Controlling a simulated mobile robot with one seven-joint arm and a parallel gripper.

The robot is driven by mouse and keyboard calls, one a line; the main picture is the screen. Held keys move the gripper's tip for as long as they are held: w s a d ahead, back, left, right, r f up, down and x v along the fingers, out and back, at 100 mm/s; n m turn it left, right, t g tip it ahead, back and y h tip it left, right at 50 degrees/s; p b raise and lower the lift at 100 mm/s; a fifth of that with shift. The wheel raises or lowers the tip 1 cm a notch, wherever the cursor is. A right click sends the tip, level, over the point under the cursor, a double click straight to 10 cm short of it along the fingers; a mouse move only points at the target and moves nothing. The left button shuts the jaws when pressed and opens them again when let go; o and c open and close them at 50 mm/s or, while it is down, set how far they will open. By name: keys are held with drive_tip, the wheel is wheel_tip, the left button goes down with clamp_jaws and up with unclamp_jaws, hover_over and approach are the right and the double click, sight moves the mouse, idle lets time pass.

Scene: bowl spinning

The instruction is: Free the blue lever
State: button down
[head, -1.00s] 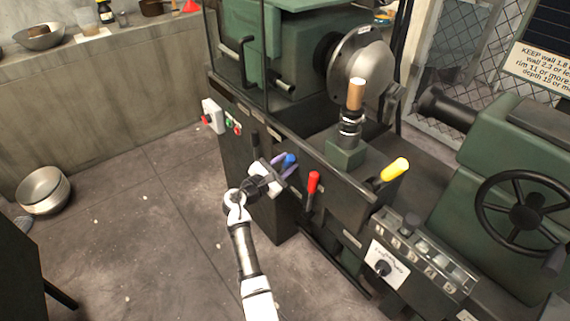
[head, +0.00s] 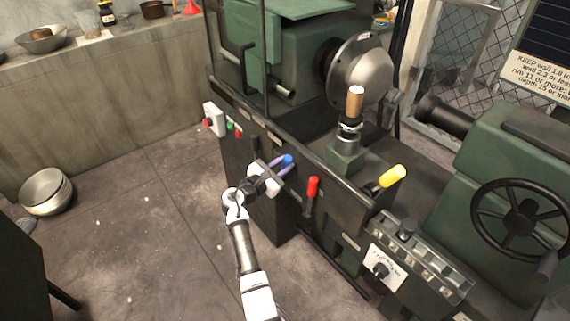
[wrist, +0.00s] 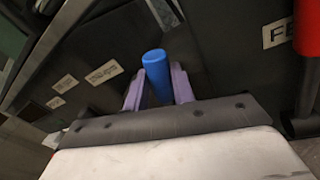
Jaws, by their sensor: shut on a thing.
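The blue lever (head: 288,159) is on the front of the green and black lathe. Its blue knob also shows in the wrist view (wrist: 156,68), upright between the two purple fingers. My gripper (head: 279,166) is at the lever, with a finger on each side of the knob. It is shut on the blue lever. The lower part of the lever is hidden behind the gripper body.
A red lever (head: 312,188) stands just right of my gripper, and a yellow lever (head: 392,176) is farther right.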

drive_tip(key=w+a+n+g+p, duration=0.1)
drive_tip(key=w+a+n+p, duration=0.4)
drive_tip(key=n, duration=0.3)
drive_tip(key=shift+w+a+f+g, duration=0.2)
drive_tip(key=shift+w+g, duration=0.2)
drive_tip(key=shift+w, duration=0.45)
drive_tip(key=c, duration=1.5)
unclamp_jaws()
drive_tip(key=shift+o, duration=0.2)
drive_tip(key=v, duration=1.3)
drive_tip(key=shift+s+a, duration=0.3)
drive_tip(key=shift+r, duration=0.1)
